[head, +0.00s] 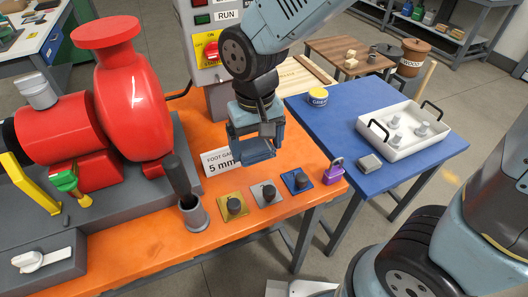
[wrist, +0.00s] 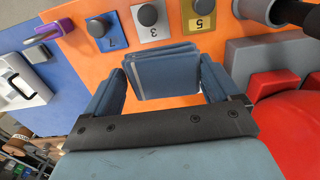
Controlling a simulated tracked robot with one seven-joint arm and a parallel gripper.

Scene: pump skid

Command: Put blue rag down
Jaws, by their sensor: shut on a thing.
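My gripper (head: 255,133) is over the orange bench, pointing down, with its fingers shut on the folded blue rag (head: 258,151). In the wrist view the rag (wrist: 162,72) spans the space between the two fingertips, its folded layers showing. The orange bench top (wrist: 230,38) shows around and beyond the rag. The rag hangs in front of the white "FOOT GAP 5 mm" card (head: 220,162) in the head view and hides part of it. How far the rag is above the bench is hard to tell.
Gold (head: 232,206), silver (head: 264,193) and blue (head: 297,181) plates with black knobs line the bench's front. A grey cup (head: 194,215) with a dark handle stands left of them; a purple padlock (head: 333,171) is at right. The red pump (head: 130,85) is left. A blue table (head: 330,124) adjoins.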

